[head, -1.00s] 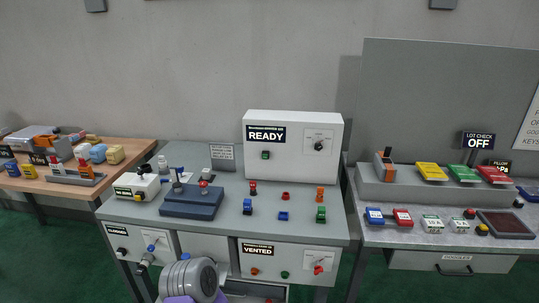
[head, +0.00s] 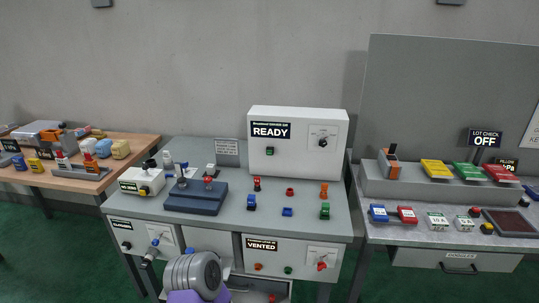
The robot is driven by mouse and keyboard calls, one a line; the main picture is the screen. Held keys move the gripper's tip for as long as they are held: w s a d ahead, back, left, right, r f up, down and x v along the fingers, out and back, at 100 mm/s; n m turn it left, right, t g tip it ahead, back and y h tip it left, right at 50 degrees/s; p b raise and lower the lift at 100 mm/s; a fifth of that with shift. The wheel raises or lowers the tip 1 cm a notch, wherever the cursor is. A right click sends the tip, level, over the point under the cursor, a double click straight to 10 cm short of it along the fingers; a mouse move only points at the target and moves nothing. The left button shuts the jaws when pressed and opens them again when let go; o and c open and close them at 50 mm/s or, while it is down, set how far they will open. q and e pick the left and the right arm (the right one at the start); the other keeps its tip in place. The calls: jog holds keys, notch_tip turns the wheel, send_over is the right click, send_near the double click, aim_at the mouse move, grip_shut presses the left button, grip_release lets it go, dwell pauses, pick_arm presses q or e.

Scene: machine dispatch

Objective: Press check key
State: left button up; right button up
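A sign reading LOT CHECK OFF (head: 484,138) stands at the back of the right bench. No part is clearly labelled as the check key. Small controls near the sign include a red-and-black piece (head: 474,212) and a yellow-and-black piece (head: 487,228), left of a dark red-brown pad (head: 510,222). They are too small to identify surely. Neither gripper is in view; only a grey and purple link of mine shows at the bottom, in front of the middle bench.
The middle bench (head: 235,210) carries a white READY cabinet (head: 297,170), a blue fixture (head: 196,199) and several small coloured parts. Its drawer (head: 278,289) appears open at the front. The right bench holds yellow, green (head: 467,171) and red trays on a grey riser. A wooden table (head: 130,158) stands left.

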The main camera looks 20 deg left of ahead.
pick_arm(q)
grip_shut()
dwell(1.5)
